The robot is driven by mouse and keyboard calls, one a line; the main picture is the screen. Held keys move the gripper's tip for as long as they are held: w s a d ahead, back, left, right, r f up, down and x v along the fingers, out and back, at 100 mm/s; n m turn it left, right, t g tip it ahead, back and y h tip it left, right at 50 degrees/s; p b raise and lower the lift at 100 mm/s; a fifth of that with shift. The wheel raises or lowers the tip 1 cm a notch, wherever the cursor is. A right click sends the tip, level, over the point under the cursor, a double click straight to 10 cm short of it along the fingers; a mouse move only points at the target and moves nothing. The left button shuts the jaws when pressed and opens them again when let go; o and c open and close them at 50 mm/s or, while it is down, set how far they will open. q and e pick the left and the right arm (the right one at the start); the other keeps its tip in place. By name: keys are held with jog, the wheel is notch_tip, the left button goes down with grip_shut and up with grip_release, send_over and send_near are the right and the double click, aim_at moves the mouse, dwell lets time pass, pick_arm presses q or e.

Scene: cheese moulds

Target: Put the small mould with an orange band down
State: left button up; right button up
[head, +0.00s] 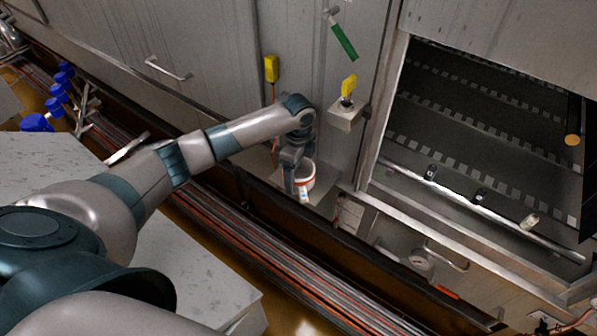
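The small mould (309,180) is a white cup with an orange band, near the middle of the head view. My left gripper (298,188) reaches it from the left and above, pointing down, and appears shut on its near left side. The gripper covers part of the mould. The mould looks upright, over or on a small grey ledge (325,199) by the wall. I cannot tell whether its base touches the ledge. My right gripper is not in view.
A bracket (347,116) with a yellow-handled part sticks out of the wall to the right of the gripper. A yellow box (271,68) hangs behind my forearm. A dark open cabinet (480,130) is on the right. Pipes and cables (240,235) run in front of the wall.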

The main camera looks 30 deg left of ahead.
pick_arm(q)
jog(key=shift+o, duration=1.2)
jog(key=shift+r, duration=0.1)
notch_tip(320, 180, up, 12)
jog(key=b, duration=0.2)
jog(key=shift+b, duration=0.35)
dwell(0.8)
